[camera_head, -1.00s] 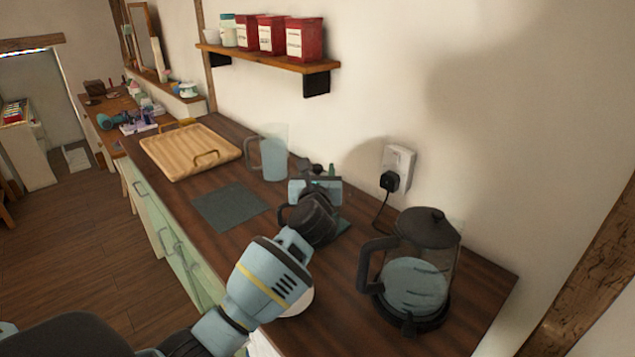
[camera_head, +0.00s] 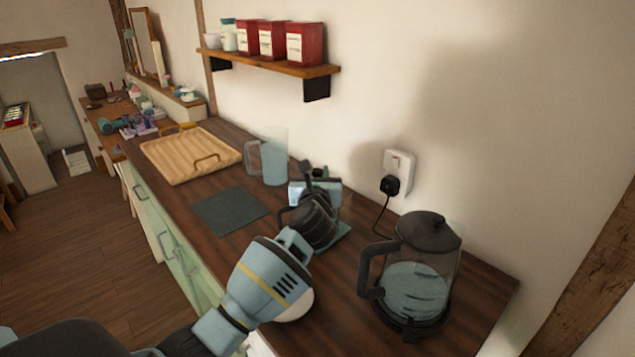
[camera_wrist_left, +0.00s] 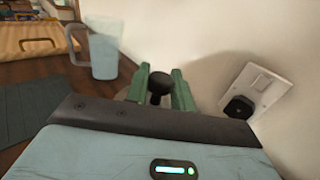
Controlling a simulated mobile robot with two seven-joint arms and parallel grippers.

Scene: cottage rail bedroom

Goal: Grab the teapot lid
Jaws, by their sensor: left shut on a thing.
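My left gripper (camera_head: 317,178) reaches over the counter beside the wall. In the left wrist view its two green fingers (camera_wrist_left: 157,92) are shut on a dark round knob, which I take to be the teapot lid's (camera_wrist_left: 159,84). A little dull rim shows beside the fingers; the rest of the lid is hidden. In the head view the gripper and wrist cover most of this spot, so I cannot make out the teapot or tell whether the lid touches it. My right gripper is not in view.
A glass kettle (camera_head: 418,285) with a black lid stands right of my arm. A clear jug (camera_head: 272,158), wooden tray (camera_head: 190,153) and dark mat (camera_head: 229,208) are left and behind. A wall plug (camera_head: 390,186) and shelf (camera_head: 270,62) are near. A pale round thing (camera_head: 297,306) is partly under my arm.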

